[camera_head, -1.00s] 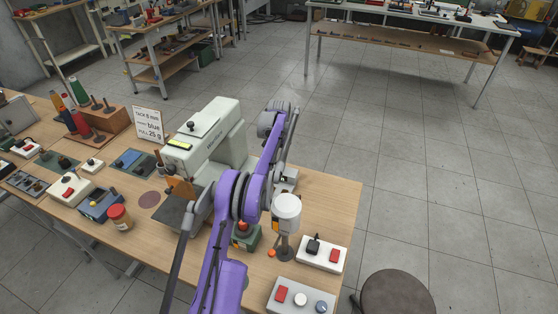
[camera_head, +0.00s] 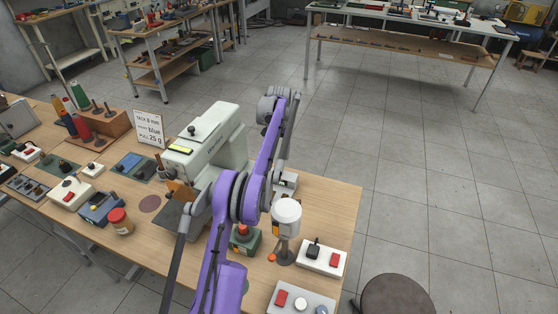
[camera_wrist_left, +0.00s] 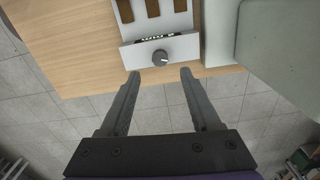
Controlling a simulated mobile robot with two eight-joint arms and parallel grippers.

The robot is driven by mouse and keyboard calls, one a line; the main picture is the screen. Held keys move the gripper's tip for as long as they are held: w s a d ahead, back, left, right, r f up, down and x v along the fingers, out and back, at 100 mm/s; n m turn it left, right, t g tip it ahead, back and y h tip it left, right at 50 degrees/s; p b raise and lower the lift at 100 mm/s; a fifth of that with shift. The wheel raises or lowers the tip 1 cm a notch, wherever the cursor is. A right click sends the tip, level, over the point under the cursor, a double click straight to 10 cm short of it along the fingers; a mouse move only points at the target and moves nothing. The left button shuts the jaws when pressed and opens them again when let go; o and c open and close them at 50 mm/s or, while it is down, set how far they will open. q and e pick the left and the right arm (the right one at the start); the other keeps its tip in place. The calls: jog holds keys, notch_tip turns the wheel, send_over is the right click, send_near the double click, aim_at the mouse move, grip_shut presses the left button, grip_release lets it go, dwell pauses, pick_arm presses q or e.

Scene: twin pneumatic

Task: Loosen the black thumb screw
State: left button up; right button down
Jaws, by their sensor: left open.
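My left arm, purple, reaches over the bench past the pale green machine (camera_head: 222,130) in the head view. Its gripper's fingertips cannot be made out there. In the left wrist view my left gripper (camera_wrist_left: 160,73) is open and empty. A dark round knob (camera_wrist_left: 160,57) with a white mark sits on a white panel just beyond and between the fingertips, apart from them. I cannot tell whether this knob is the black thumb screw. A small black knob (camera_head: 191,130) stands on top of the machine in the head view.
A white lamp-like device (camera_head: 286,212) on a dark stand, a green box with a red button (camera_head: 245,239) and a white switch box (camera_head: 321,257) stand near the arm.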

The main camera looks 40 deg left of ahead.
pick_arm(q)
notch_tip(320, 180, up, 4)
jog(key=shift+f, duration=0.1)
dwell(0.7)
